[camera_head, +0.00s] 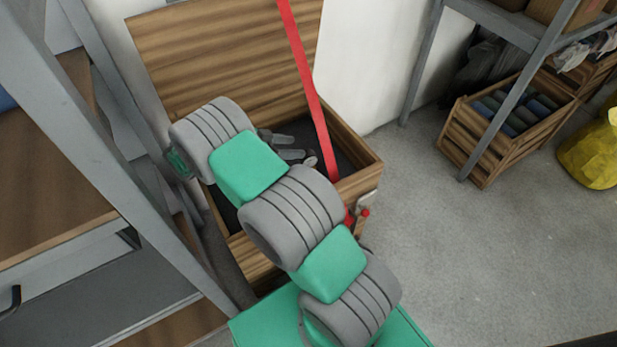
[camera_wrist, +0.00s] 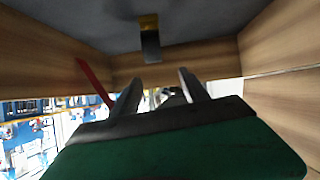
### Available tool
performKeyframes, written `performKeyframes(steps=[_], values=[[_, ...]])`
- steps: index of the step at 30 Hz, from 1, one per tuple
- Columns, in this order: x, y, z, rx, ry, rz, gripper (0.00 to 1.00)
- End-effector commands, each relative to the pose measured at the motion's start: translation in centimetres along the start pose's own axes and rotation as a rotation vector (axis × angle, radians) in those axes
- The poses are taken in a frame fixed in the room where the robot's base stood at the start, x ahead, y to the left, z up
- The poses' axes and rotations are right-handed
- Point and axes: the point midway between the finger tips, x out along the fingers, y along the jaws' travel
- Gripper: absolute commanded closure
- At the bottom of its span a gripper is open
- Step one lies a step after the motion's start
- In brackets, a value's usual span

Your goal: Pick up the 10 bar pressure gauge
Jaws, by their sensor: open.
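An open wooden chest (camera_head: 365,172) with a dark floor stands under my arm in the head view. Small grey pieces (camera_head: 290,154) and a small pale round thing (camera_head: 311,161) show inside it. I cannot tell whether the round thing is the 10 bar pressure gauge, and no dial can be read. My gripper (camera_wrist: 158,85) is open in the wrist view, its two fingers apart inside the chest. Small grey and dark shapes (camera_wrist: 165,97) show beyond the gap, too unclear to name. A dark piece with a yellow-brown end (camera_wrist: 150,40) lies apart from the fingers.
A red strap (camera_head: 310,90) runs from the raised lid (camera_head: 215,45) to the chest's front. Chest walls (camera_wrist: 60,62) surround my gripper. A grey metal frame stands close on the left. A wooden crate (camera_head: 470,140) and yellow bag (camera_head: 592,155) stand right; floor between is clear.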

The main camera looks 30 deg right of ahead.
Motion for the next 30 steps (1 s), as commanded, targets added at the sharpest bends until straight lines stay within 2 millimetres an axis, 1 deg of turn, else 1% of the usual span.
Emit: performKeyframes(steps=[1, 3, 5, 8, 13, 15, 19, 21, 27, 30], values=[[1.5, 0.0, 2.3, 0.035, 0.044, 0.012, 0.47], [2.1, 0.2, 2.9, 0.075, 0.089, 0.021, 0.47], [2.5, 0.3, 3.0, 0.095, 0.109, 0.024, 0.47], [3.7, 0.5, 2.8, 0.104, 0.118, 0.030, 0.47], [6.1, 0.6, 2.5, 0.101, 0.116, 0.029, 0.47], [7.5, 0.8, 2.4, 0.101, 0.116, 0.032, 0.47], [9.6, 0.8, 2.0, 0.100, 0.115, 0.029, 0.47], [10.1, 0.8, 1.8, 0.100, 0.115, 0.029, 0.47], [10.1, 0.8, 1.7, 0.099, 0.115, 0.027, 0.47], [10.0, 0.8, 1.7, 0.098, 0.114, 0.027, 0.55]])
